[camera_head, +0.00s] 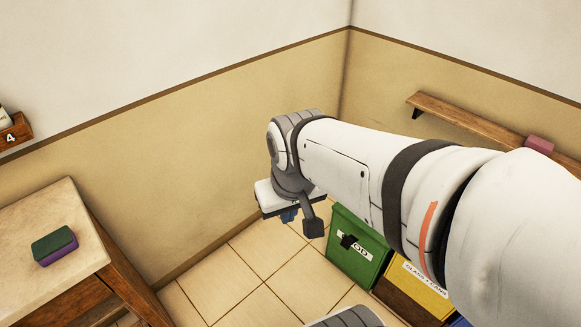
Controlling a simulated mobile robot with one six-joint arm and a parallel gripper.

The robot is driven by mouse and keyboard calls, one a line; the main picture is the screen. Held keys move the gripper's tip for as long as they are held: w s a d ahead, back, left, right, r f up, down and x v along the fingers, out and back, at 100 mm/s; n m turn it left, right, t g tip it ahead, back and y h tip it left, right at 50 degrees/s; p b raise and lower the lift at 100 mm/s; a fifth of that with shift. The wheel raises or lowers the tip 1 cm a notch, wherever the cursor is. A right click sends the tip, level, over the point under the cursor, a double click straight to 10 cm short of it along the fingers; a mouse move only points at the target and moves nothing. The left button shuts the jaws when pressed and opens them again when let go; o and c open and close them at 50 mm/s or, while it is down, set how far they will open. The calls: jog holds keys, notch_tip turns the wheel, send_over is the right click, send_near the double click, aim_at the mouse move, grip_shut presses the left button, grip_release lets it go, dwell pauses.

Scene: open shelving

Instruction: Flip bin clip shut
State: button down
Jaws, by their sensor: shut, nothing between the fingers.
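The green bin (352,262) stands on the tiled floor against the right wall, with a white label partly hidden. A black clip (348,241) shows on its front beside the label, and whether it is open or shut is too small to tell. My arm crosses from the right and hides part of the bin's top right. My gripper (288,215) hangs at the arm's end, up and left of the clip in the picture and apart from it. It is shut and empty, with its fingertips small and partly hidden.
A yellow bin (425,288) labelled for glass and cans stands right of the green one. A wooden table (85,222) with a green and purple sponge (55,246) is at left. A wall shelf (465,118) holds a pink block (539,144). The tiled floor (265,262) is clear.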

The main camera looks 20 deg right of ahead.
jog(key=w+d+f+n+g+h+b, duration=0.35)
jog(key=d+f+h+b, duration=0.2)
jog(key=f, duration=0.65)
jog(key=w+d+f+n+g+h+b, duration=0.2)
jog(key=w+d+f+g+h+b, duration=0.15)
jog(key=d+f+b, duration=0.6)
jog(key=w+d+f+n+g+h+b, duration=0.35)
jog(key=f+h, duration=0.25)
jog(key=f, duration=0.9)
jog(key=w+f+n+t+h+b, duration=0.2)
jog(key=f+n+t+b, duration=0.4)
jog(key=f, duration=1.1)
jog(key=w+f+n+t+h+b, duration=0.2)
jog(key=f+n+t+b, duration=0.4)
jog(key=f, duration=1.2)
jog(key=n+t, duration=0.1)
jog(key=t, duration=0.2)
jog(key=shift+w+d+f+t, duration=0.15)
jog(key=shift+d+f+t, duration=0.2)
